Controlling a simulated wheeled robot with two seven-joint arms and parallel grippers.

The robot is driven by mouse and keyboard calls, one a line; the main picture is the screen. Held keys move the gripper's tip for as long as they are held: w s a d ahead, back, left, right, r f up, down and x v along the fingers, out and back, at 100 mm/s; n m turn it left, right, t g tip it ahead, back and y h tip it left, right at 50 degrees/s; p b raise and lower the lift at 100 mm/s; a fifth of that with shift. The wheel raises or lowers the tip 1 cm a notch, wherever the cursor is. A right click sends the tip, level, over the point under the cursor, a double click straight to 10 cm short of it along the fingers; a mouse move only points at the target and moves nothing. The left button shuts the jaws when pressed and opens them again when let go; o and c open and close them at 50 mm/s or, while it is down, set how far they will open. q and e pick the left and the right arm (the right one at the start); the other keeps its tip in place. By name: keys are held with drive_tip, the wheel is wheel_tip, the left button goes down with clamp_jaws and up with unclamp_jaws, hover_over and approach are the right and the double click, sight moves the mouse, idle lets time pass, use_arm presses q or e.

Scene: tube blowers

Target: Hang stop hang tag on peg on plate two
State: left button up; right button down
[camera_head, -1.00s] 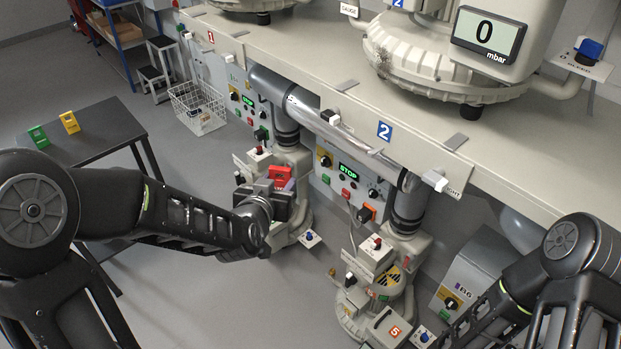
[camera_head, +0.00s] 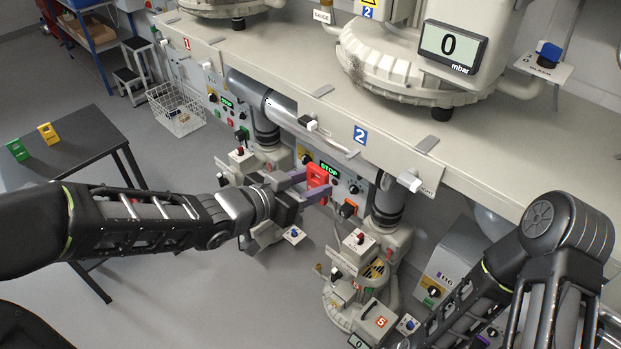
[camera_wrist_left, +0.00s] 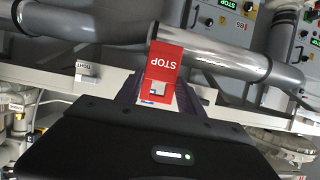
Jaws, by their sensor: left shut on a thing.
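The stop hang tag (camera_head: 317,176) is red and is held between the purple fingers of my left gripper (camera_head: 306,186). In the left wrist view the tag (camera_wrist_left: 164,64) shows the white word STOP and a pale square area near the fingers. The left gripper is shut on it, in front of the control panel of unit two (camera_head: 357,188), which has a green STOP display. I cannot make out a peg; the tag and fingers cover part of this panel. I cannot tell whether the tag touches the panel.
A grey pipe (camera_head: 290,118) runs above the panel, under the bench edge. A pump with a red-topped valve (camera_head: 360,237) stands below. A dark side table (camera_head: 85,140) holds green and yellow tags.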

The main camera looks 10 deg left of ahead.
use_arm(q)
drive_tip(key=shift+s+d+r, duration=0.1)
drive_tip(key=shift+s+d, duration=0.05)
drive_tip(key=shift+s, duration=0.1)
idle(0.4)
drive_tip(key=shift+w+d+b, duration=0.3)
drive_tip(key=shift+w, duration=0.05)
drive_tip(key=w+d+f+b, duration=0.1)
drive_tip(key=w+d+b, duration=0.4)
drive_tip(key=w, duration=0.3)
drive_tip(key=shift+d, duration=0.4)
idle(0.4)
drive_tip(key=shift+f, duration=0.1)
idle(0.5)
